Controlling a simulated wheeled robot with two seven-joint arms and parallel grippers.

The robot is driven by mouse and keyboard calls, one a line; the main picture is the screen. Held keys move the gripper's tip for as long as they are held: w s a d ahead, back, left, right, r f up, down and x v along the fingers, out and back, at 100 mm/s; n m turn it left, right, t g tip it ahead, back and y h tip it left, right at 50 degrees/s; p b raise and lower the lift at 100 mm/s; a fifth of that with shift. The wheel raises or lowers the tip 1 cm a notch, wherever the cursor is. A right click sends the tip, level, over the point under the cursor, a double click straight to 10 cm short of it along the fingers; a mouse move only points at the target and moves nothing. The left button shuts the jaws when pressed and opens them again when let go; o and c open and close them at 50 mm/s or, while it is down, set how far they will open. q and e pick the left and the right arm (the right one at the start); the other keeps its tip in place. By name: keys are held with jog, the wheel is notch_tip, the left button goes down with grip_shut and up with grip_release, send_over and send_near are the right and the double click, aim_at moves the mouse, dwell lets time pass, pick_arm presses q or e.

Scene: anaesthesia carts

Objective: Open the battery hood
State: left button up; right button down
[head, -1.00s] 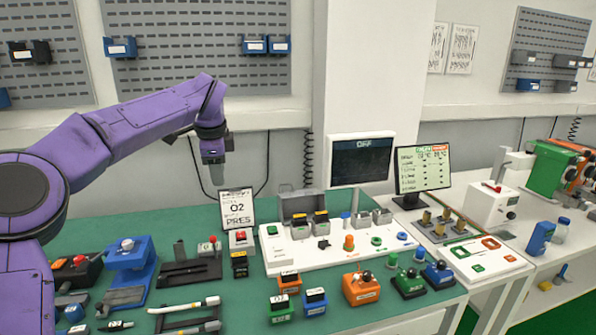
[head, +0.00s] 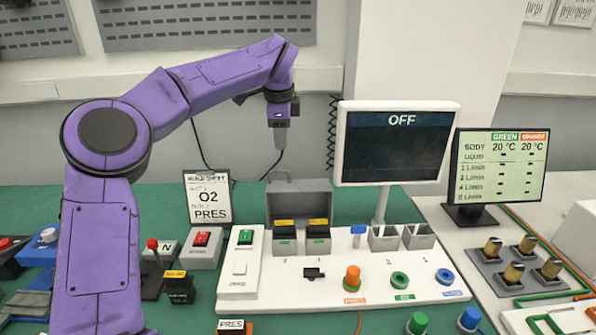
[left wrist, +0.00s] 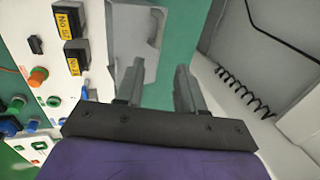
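The battery hood (head: 299,203) is a grey cover with a small handle on its top edge. It appears to stand raised behind two black batteries with yellow labels, one on the left (head: 285,238) and one on the right (head: 318,238), on the white panel (head: 330,282). In the left wrist view the hood (left wrist: 150,25) shows as a pale grey plate beside the batteries. My left gripper (head: 281,150) points down above the hood. In the left wrist view its two fingers (left wrist: 158,75) are apart, with nothing between them. My right gripper is not in view.
An OFF monitor (head: 395,147) stands right of the gripper and a temperature screen (head: 498,165) farther right. Green, orange and blue knobs line the panel's front.

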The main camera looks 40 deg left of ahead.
aim_at(283, 171)
pick_arm(q)
jog(key=p+x, duration=0.1)
jog(key=x, duration=1)
jog(key=shift+s+d, duration=0.15)
grip_shut()
